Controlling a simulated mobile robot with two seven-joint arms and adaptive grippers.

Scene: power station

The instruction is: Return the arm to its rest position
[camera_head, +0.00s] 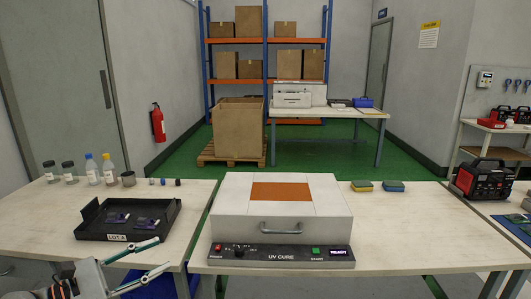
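My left gripper (163,253) shows at the lower left, its arm coming in from the bottom left corner. Its two fingers are spread apart with nothing between them. In the picture they lie just below the black tray and left of the UV cure box's control panel. My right gripper and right arm are not in view. The black tray (89,231), labelled LOT A, lies on the left table with small dark purple-blue parts (118,218) in it. The UV cure box (281,225) stands on the middle table, its drawer looking closed and its panel display reading READY.
Several bottles and jars (92,170) stand at the left table's back edge. Two sponges (393,186) lie right of the cure box. A red-black device (482,180) stands at the far right. The middle table (420,235) is bare right of the box. A blue bin (148,284) sits below.

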